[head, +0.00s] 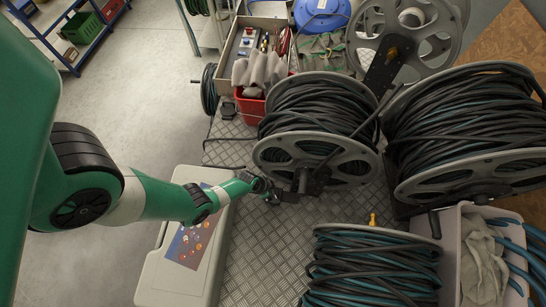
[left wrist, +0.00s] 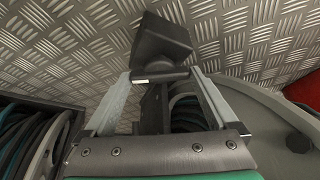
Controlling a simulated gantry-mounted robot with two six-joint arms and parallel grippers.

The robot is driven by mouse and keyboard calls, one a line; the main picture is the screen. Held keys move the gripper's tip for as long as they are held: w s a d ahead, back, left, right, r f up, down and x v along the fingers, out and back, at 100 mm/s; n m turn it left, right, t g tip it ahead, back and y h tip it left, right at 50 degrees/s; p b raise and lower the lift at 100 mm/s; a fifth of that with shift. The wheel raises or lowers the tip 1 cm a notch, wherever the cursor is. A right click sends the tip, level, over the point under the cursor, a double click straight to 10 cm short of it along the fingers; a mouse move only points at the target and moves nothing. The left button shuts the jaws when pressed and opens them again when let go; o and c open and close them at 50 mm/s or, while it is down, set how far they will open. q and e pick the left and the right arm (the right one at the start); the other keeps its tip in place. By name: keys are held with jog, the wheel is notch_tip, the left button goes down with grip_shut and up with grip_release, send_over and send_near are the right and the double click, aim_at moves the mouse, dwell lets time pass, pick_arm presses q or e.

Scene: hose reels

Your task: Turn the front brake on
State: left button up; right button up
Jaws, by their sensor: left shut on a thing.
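The middle hose reel (head: 318,112), wound with black hose, stands on the metal plate. A black fitting at its near side, which I take for the front brake (head: 306,184), sits low against the grey flange. My left gripper (head: 276,194) reaches it from the left. In the left wrist view the two grey fingers (left wrist: 165,100) stand on either side of the dark brake part (left wrist: 160,76), shut on it, with a black block (left wrist: 165,38) beyond. The exact contact is partly hidden. My right gripper is not in view.
A large black hose reel (head: 470,120) stands to the right and a teal-and-black coil (head: 370,265) in front. A pale case (head: 165,270) lies under my left arm. A red bucket (head: 250,108) with gloves is behind. Bare tread plate (head: 265,245) shows in front.

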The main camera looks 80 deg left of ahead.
pick_arm(q)
jog(key=m+h+b, duration=0.1)
jog(key=m+b, duration=0.1)
jog(key=m, duration=0.1)
jog(key=shift+a+f, duration=0.1)
jog(key=shift+f, duration=0.05)
jog(key=shift+m+h+b, duration=0.45)
jog(key=shift+m+h, duration=0.05)
jog(key=shift+m, duration=0.6)
jog(key=shift+g, duration=0.3)
jog(key=o, duration=1)
jog(key=p+v, duration=1.2)
